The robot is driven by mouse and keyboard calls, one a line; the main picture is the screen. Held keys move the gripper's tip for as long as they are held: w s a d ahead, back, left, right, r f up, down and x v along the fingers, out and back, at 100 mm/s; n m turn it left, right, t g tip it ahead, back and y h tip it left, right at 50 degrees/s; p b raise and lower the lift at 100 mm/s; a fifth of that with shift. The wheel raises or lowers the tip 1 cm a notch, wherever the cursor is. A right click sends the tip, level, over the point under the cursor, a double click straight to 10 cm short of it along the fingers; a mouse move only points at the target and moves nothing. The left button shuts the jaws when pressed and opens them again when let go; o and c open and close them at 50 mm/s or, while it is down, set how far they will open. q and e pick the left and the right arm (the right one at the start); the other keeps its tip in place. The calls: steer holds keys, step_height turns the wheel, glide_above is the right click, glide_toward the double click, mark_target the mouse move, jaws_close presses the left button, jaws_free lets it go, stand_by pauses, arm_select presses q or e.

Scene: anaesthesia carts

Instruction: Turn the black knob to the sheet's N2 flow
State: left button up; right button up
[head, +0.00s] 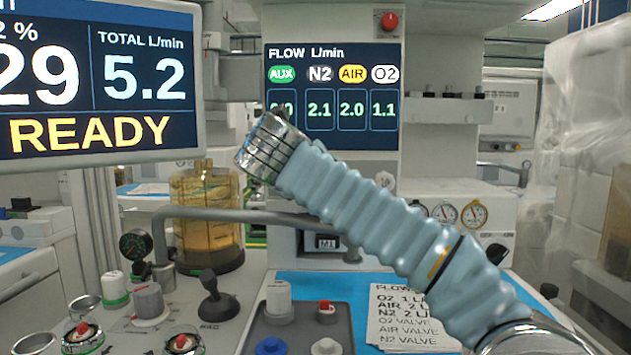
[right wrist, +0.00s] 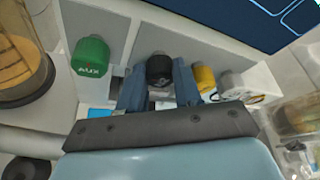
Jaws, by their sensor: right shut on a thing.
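The black knob (right wrist: 160,70) is in the right wrist view, between the two blue-grey fingers of my right gripper (right wrist: 160,85). The fingers are shut on it. My right arm hides the knob in the head view. The flow display (head: 333,97) reads N2 2.1, AIR 2.0 and O2 1.1; the AUX figure is partly covered. The white sheet (head: 405,318) lies on the blue mat. It shows O2 1, AIR 2 and an N2 line starting with 2, but my arm covers the line ends. My left gripper is not in view.
The green AUX knob (right wrist: 91,57) is left of the black knob. The yellow knob (right wrist: 204,79) and a white knob (right wrist: 235,83) are close on its right. A large monitor (head: 100,80) reads total 5.2 and READY. A grey rail (head: 240,215) crosses behind my arm.

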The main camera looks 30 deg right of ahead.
steer(key=o, duration=1)
steer(key=shift+o, duration=0.2)
steer(key=shift+s+a, duration=0.1)
steer(key=shift+a, duration=0.05)
steer(key=v, duration=1.3)
steer(key=shift+s+a+p, duration=0.2)
steer(key=shift+a+p, duration=0.05)
steer(key=shift+p, duration=0.2)
